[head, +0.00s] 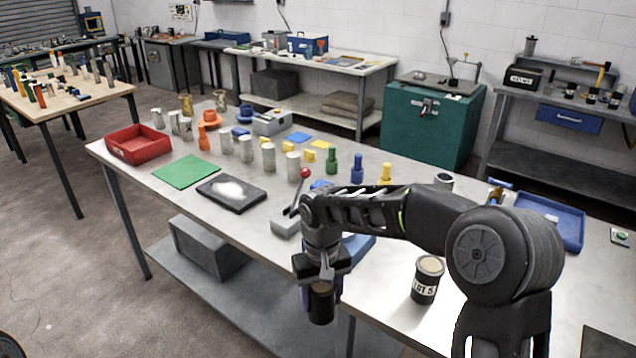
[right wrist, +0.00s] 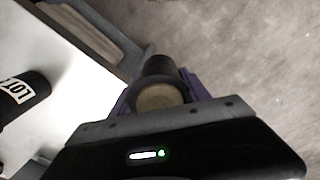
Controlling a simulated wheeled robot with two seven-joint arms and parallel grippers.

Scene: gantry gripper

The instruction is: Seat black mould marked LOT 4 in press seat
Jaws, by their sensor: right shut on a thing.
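My right gripper (head: 322,284) is shut on a black mould (head: 321,306) with a tan top, at the table's front edge. In the right wrist view the mould (right wrist: 160,78) sits between the purple fingers (right wrist: 197,86), with floor behind it. No label shows on it from here. A second black mould (head: 425,285) stands upright on the table to the right, its white label seeming to read LOT 5; it also shows in the right wrist view (right wrist: 24,95). A grey lever device (head: 287,226) with a red knob stands left of my arm. I cannot make out the press seat for certain. My left gripper is not in view.
A blue tray (head: 552,222) lies at the right. My right arm hides part of the middle.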

